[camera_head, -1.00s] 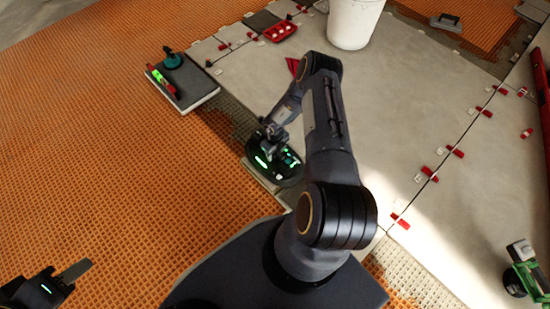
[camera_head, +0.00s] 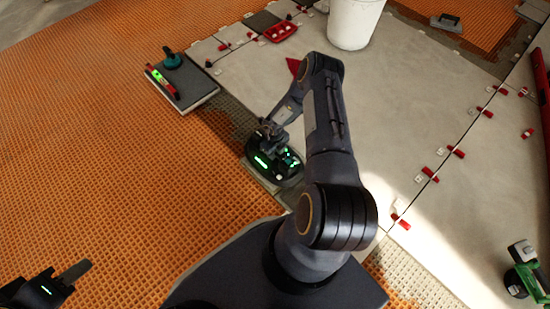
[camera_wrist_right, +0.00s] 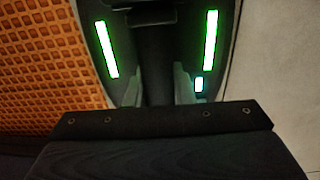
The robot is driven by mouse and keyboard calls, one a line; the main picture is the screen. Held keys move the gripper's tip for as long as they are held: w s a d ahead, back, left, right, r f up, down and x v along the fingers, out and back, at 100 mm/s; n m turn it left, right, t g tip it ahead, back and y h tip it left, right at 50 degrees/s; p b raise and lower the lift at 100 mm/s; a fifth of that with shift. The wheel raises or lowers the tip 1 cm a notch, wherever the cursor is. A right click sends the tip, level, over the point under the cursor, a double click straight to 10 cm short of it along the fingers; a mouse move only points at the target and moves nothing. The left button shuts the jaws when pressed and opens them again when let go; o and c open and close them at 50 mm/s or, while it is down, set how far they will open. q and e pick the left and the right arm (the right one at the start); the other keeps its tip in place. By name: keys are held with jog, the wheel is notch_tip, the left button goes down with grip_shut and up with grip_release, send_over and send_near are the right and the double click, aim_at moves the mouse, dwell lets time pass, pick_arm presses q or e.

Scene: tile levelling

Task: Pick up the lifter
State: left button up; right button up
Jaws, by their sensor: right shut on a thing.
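The lifter (camera_head: 263,163), a dark rounded body with bright green lights, is low over the pale tile strip beside the orange mat. It also shows in the right wrist view (camera_wrist_right: 108,50), with two green strips. My right gripper (camera_head: 270,138) is shut on it from above; the fingers partly hide its top. I cannot tell whether the lifter touches the tile below. My left gripper (camera_head: 68,275) is at the bottom left over the orange mat, away from the lifter; its opening is not clear.
A tile stack (camera_head: 203,96) at the left bears a teal round tool (camera_head: 173,60) and a red level (camera_head: 158,77). A white bucket (camera_head: 352,22) and a red tray (camera_head: 281,32) stand at the back. Red clips (camera_head: 430,174) line the right joints. A green tool (camera_head: 524,275) lies at the right.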

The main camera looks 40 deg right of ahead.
jog(key=shift+w+r, duration=0.1)
grip_shut()
jog(key=shift+r+p, duration=0.6)
jog(key=shift+p, duration=0.05)
notch_tip(320, 180, up, 34)
jog(key=p, duration=1.9)
jog(key=shift+r, duration=0.15)
